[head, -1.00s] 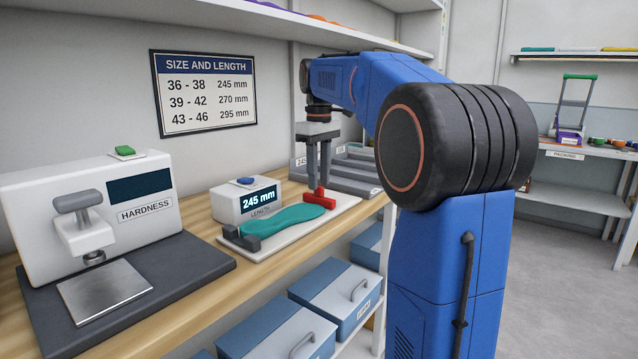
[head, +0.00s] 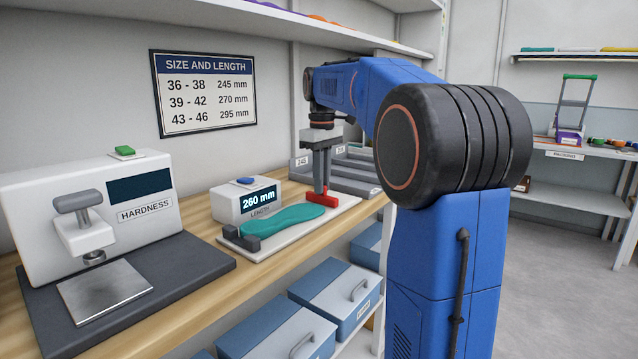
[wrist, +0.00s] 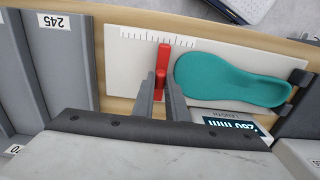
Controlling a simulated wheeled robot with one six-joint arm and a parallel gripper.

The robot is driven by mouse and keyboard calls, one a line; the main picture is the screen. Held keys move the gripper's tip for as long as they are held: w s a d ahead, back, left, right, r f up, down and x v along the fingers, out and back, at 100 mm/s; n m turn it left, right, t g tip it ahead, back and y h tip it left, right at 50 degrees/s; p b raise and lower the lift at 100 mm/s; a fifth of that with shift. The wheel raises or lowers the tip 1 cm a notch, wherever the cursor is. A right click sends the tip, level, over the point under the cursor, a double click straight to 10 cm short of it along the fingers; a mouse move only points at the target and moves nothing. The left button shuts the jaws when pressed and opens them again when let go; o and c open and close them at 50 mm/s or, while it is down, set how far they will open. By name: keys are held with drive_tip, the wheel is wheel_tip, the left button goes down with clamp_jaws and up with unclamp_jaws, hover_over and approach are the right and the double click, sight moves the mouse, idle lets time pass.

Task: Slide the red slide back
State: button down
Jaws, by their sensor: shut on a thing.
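The red slide (head: 329,200) stands on the white measuring board (head: 345,204), near its right end. My gripper (head: 321,187) points down and is shut on the red slide's upright part. In the wrist view the red slide (wrist: 162,68) is between my two grey fingertips (wrist: 161,88). A teal insole (head: 280,219) lies flat on the board, its left end by the dark end stop (head: 240,239). In the wrist view a small gap shows between the slide and the teal insole (wrist: 230,80). The length display (head: 259,199) reads 260 mm.
The hardness tester (head: 85,215) stands at the left of the wooden bench. Grey trays (head: 350,172) lie behind and right of the board. A size chart (head: 204,92) hangs on the wall. Blue boxes (head: 335,290) sit below the bench.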

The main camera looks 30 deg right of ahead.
hover_over(338, 195)
drive_tip(key=shift+r, duration=0.1)
drive_tip(key=c, duration=1.8)
unclamp_jaws()
drive_tip(key=shift+d, duration=0.1)
drive_tip(key=shift+o, duration=0.2)
